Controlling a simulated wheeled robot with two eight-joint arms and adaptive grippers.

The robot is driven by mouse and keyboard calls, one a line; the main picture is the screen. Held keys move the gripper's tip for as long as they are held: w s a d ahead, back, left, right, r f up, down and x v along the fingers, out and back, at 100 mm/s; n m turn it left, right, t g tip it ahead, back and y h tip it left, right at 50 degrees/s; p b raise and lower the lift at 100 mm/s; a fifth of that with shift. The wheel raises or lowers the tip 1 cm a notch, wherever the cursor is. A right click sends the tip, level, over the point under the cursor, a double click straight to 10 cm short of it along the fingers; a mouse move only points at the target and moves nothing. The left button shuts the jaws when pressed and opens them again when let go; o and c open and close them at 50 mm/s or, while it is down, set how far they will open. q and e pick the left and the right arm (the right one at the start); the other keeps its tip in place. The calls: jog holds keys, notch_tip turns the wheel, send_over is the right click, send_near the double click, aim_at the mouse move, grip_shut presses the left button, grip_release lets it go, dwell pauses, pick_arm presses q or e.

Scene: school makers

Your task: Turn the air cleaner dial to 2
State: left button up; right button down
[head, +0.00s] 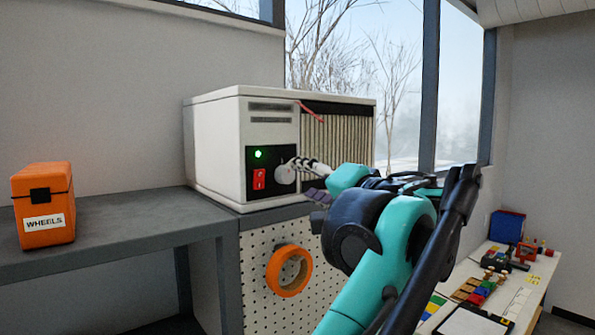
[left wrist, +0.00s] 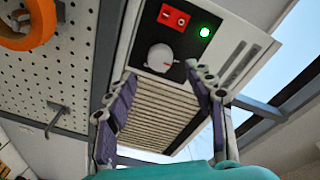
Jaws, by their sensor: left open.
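The air cleaner (head: 215,140) is a white box with a pleated filter on its right front and a black control panel. Its round pale dial (head: 285,174) sits at the panel's lower right, and in the left wrist view the dial (left wrist: 160,57) shows ahead of the fingers. The dial's setting and numbers are too small to read. My left gripper (head: 306,178) is open with purple fingers, close in front of the dial. In the left wrist view the gripper (left wrist: 152,86) has its fingertips spread on either side below the dial, with no clear contact. My right gripper is not in view.
A lit green lamp (head: 258,154) and a red switch (head: 259,179) sit left of the dial. An orange WHEELS box (head: 43,205) stands on the grey bench (head: 120,228). An orange ring (head: 289,270) hangs on the pegboard below. A table with small parts is at the right.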

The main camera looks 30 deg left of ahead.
aim_at(288, 175)
pick_arm(q)
jog(key=shift+w+a+r, duration=0.1)
jog(key=shift+w+a, duration=0.1)
jog(key=shift+a, duration=0.35)
jog(key=x, duration=0.4)
jog(key=shift+w+a+p, duration=0.2)
jog(key=shift+a+p, duration=0.05)
jog(key=shift+p, duration=0.1)
jog(key=shift+s+d, duration=0.2)
jog(key=shift+d, duration=0.1)
jog(key=c, duration=1.2)
